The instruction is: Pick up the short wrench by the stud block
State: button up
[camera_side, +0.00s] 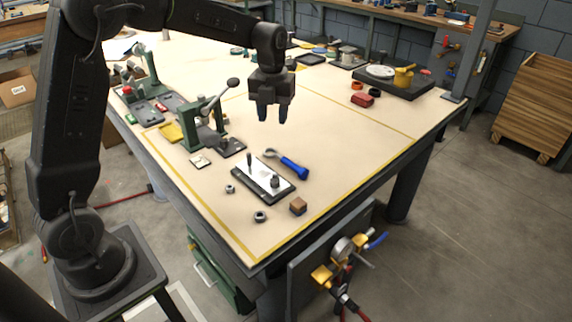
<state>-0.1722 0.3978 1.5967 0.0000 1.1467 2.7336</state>
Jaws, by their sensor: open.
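The short wrench (292,167) lies on the table with a thick blue handle and a grey ring end at its left. It lies just beyond and to the right of the stud block (258,192), a dark-edged plate with a pale top and upright studs. A gap between wrench and block is hard to judge. My gripper (273,115) hangs above the table, beyond the wrench in the picture.
Two nuts (260,216) and a small brown block (298,206) lie near the stud block. A green lever press (200,133) stands to the left. A dark tray (395,84) with a brass pot is at the back right. The table's right middle is clear.

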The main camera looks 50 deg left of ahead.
jog(key=shift+c, duration=0.4)
jog(key=shift+c, duration=0.7)
jog(key=n+t, duration=0.2)
jog(key=n, duration=0.9)
send_near(292, 163)
jog(key=f, duration=0.3)
jog(key=w+f, duration=0.1)
jog(key=f, duration=0.6)
jog(key=shift+w, duration=0.3)
jog(key=shift+c, duration=0.2)
jog(key=shift+r, duration=0.1)
grip_shut()
